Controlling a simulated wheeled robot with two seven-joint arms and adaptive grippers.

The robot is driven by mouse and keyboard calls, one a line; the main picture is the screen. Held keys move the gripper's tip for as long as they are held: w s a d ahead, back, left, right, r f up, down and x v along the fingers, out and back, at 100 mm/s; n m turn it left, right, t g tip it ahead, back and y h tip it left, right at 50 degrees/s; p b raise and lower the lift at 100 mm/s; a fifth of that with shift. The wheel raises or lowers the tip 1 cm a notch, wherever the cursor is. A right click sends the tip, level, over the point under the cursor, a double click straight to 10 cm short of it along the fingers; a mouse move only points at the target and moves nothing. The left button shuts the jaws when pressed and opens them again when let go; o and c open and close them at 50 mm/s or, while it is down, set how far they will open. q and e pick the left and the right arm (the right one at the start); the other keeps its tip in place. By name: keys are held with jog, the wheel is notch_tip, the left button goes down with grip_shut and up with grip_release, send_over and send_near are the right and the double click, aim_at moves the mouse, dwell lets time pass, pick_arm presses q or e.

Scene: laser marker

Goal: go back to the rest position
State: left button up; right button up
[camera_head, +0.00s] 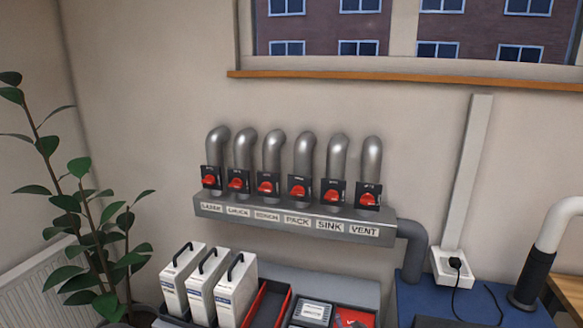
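Neither of my grippers shows in the head view, and no part of my arms is visible. The view looks at a wall with a grey pipe manifold (295,220) carrying several upright metal pipes. Each pipe has a red valve handle (298,190) on a dark plate. Labels below them seem to read LASER, a second one too small to be sure of, BENCH, PACK, SINK and VENT.
White boxes with black handles (200,285) stand at the lower middle, beside a red tray (268,305). A plant (75,215) stands at the left. A blue surface (465,305) lies at the lower right, near a wall socket (452,266) with a cable.

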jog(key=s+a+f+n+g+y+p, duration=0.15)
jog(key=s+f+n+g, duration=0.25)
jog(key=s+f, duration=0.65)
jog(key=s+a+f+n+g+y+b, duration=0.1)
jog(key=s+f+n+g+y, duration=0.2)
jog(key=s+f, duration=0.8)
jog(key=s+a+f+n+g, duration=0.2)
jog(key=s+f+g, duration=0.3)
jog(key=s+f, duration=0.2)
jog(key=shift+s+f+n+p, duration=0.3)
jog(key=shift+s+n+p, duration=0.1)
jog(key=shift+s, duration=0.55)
